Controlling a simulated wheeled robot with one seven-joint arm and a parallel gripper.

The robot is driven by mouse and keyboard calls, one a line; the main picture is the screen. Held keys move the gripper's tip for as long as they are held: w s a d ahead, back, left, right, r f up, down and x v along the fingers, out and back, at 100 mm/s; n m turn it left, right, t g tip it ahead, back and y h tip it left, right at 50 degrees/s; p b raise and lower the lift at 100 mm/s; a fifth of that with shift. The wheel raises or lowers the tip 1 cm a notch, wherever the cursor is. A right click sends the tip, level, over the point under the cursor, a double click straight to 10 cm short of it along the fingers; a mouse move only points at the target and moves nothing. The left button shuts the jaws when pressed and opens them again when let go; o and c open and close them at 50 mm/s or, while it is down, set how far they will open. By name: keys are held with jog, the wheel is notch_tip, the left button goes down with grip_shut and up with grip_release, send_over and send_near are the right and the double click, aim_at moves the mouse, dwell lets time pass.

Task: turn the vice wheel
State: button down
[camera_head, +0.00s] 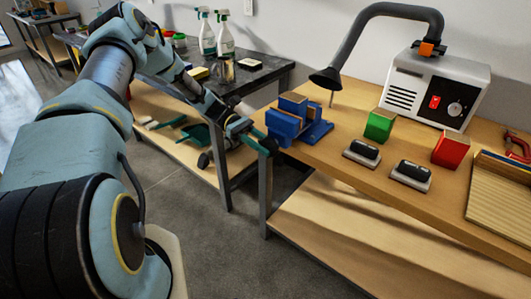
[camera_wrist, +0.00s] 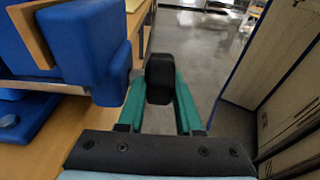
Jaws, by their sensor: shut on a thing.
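The blue vice (camera_head: 290,121) sits at the left end of the wooden bench, with wood-coloured faces on its jaws. It also shows large at the left of the wrist view (camera_wrist: 85,40). My gripper (camera_head: 265,146) is at the vice's left side, just off the bench end. In the wrist view, its two teal fingers (camera_wrist: 160,88) close from both sides on a dark, rounded piece, which looks like part of the vice wheel (camera_wrist: 160,70). The rest of the wheel is hidden, so its angle cannot be told.
The wooden bench (camera_head: 345,160) holds a green block (camera_head: 380,125), a red block (camera_head: 451,148), two dark-topped pads and a white fume extractor (camera_head: 435,88) with a bent hose. A dark table (camera_head: 262,72) with spray bottles stands behind my arm. Open floor lies beyond the gripper.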

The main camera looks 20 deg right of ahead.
jog(key=g+b, duration=0.1)
jog(key=h+b, duration=0.1)
jog(key=g+b, duration=0.1)
jog(key=shift+w+d+f+g+h, duration=0.1)
jog(key=shift+d+f+g+h, duration=0.15)
jog(key=shift+f+g+h, duration=0.05)
jog(key=shift+r+g+h+b, duration=0.1)
jog(key=shift+g+h+b, duration=0.2)
jog(key=shift+g+b, duration=0.45)
jog(key=shift+r, duration=0.1)
jog(key=c, duration=0.9)
grip_release()
jog(key=shift+o, duration=0.2)
